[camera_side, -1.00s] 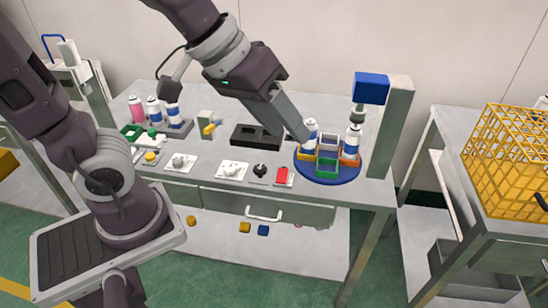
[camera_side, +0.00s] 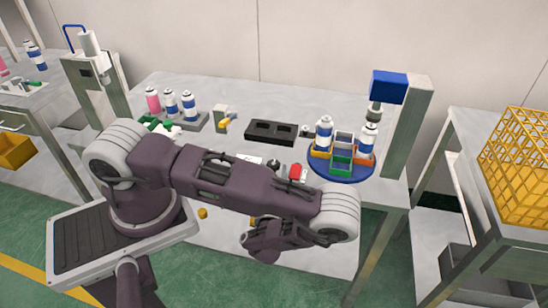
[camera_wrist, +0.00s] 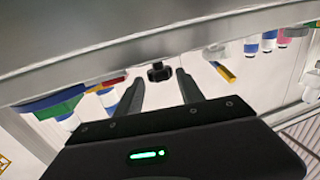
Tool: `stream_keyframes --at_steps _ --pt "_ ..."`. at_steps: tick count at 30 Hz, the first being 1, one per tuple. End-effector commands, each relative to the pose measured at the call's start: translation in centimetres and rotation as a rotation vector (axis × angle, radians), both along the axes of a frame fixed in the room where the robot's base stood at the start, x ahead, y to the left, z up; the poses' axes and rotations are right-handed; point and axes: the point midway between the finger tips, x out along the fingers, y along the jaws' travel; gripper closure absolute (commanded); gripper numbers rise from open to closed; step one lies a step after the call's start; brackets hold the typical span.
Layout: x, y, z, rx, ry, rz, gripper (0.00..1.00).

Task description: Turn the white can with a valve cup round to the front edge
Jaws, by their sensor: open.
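A blue turntable (camera_side: 350,177) stands at the right end of the bench, carrying orange, grey and green compartments. Two white cans with blue bands stand on it, one at the back left (camera_side: 323,133) and one at the right (camera_side: 368,138). I cannot tell which has a valve cup. The green compartment (camera_side: 340,165) faces the front edge. My gripper (camera_wrist: 159,88) is open and empty in the wrist view, its two fingers wide apart. In the side view it is low in front of the bench, away from the turntable, its fingers hard to make out. The turntable (camera_wrist: 50,103) also shows at the left in the wrist view.
A press with a blue head (camera_side: 388,87) stands behind the turntable's right side. A black block with recesses (camera_side: 272,132) and several bottles at the left stand on the bench. A yellow wire basket (camera_side: 520,165) is on the right-hand table.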

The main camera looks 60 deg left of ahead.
Motion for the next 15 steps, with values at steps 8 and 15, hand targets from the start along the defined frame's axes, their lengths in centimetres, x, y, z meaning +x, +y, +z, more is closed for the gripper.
stream_keyframes --at_steps 8,15 --pt "2.8 4.3 0.0 -0.002 0.001 0.005 0.55" --pt "3.6 5.5 0.0 -0.002 0.003 0.003 0.55"
